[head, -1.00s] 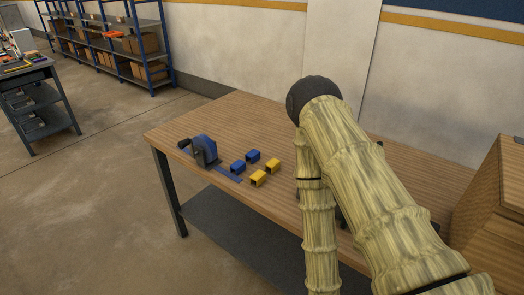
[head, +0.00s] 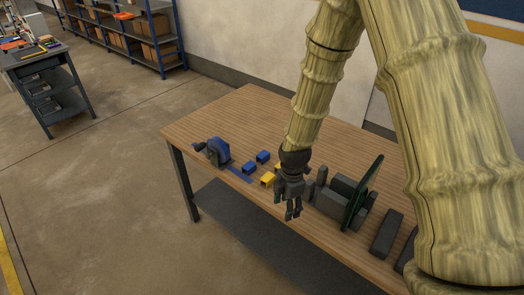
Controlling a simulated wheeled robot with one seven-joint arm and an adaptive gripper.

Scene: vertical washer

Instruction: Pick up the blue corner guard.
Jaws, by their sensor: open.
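Two small blue corner guards lie on the wooden table, the nearer one (head: 249,168) and the farther one (head: 263,156), left of my gripper in the head view. My gripper (head: 293,213) points down near the table's front edge, to the right of both blue pieces and apart from them. It is open, and I see nothing between its fingers. A yellow piece (head: 267,180) lies between the nearer blue guard and my gripper. Another yellow piece (head: 278,166) is partly hidden behind my wrist.
A blue and dark grey device (head: 218,153) stands on the wooden table (head: 240,107) at the left. Grey blocks and a dark green upright plate (head: 362,193) stand right of my gripper. Dark bars (head: 386,234) lie farther right. The table's back left is clear.

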